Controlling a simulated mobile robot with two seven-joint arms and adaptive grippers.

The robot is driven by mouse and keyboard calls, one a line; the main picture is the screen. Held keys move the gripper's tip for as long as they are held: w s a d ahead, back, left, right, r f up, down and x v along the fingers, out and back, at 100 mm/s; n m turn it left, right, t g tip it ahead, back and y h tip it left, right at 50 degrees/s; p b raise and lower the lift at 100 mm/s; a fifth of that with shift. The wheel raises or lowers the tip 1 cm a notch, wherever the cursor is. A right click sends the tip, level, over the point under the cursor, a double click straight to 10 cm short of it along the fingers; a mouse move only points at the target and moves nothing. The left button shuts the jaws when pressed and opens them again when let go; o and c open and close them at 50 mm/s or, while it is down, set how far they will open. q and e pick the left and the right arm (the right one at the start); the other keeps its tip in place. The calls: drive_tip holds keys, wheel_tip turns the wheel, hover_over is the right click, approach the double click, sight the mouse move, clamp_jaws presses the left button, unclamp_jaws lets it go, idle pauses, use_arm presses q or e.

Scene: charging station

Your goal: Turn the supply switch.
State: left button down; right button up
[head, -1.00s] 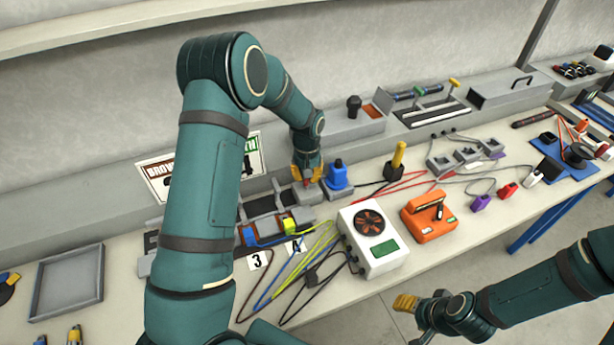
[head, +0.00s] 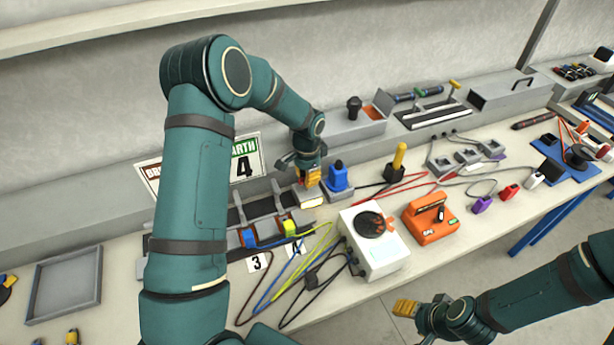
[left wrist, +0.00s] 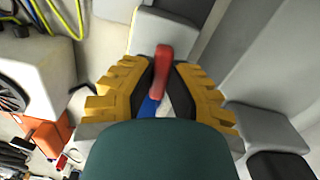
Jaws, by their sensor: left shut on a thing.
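The supply switch has a red lever (left wrist: 161,68) that stands between my left gripper's yellow fingers in the left wrist view. My left gripper (head: 309,178) is shut on this lever. In the head view the fingers hide most of it. The grey switch housing (head: 309,197) shows below the fingers, with a pale yellowish edge. A blue plug-like block (head: 338,179) stands just right of the gripper. My right gripper (head: 405,307) hangs low in front of the bench, away from the switch; its finger gap is not clear.
A white box with a round fan (head: 374,250) and an orange device (head: 430,220) stand to the right. Coloured wires (head: 290,270) run between the terminals and the white box. An empty grey tray (head: 64,285) lies at left.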

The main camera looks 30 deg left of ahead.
use_arm(q)
drive_tip(key=shift+f+m, duration=0.1)
drive_tip(key=shift+m, duration=0.9)
drive_tip(key=c, duration=0.9)
unclamp_jaws()
drive_tip(key=shift+c, duration=0.2)
wheel_tip(320, 180, up, 12)
